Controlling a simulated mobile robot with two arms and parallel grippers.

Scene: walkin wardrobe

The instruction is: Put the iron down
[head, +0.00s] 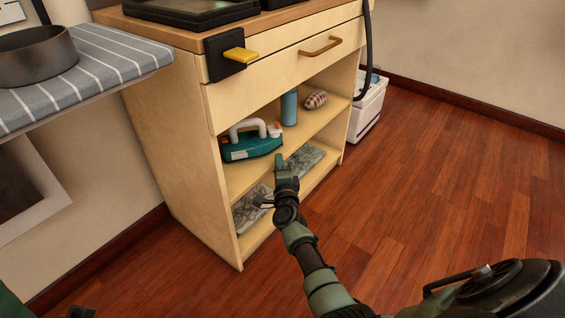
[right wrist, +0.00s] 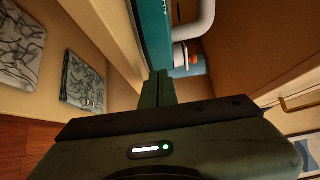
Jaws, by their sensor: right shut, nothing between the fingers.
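The teal iron (head: 252,148) with its white handle rests, handle up, on the middle shelf (head: 240,178) of the light wood cabinet. It also shows in the right wrist view (right wrist: 152,32), just past my fingertips. My right gripper (head: 281,162) is shut and empty at the front of the shelf, just right of and below the iron. Its closed fingers (right wrist: 158,80) point toward the shelf, and nothing is held. I cannot tell whether the fingertips touch the iron. My left gripper is not clearly visible.
A blue cylinder (head: 289,107) and a checkered item (head: 316,100) share the iron's shelf. Patterned flat items (head: 306,158) lie on the bottom shelf. A striped ironing board (head: 105,60) with a dark pan (head: 38,56) juts in at left. Wood floor (head: 440,170) is open at right.

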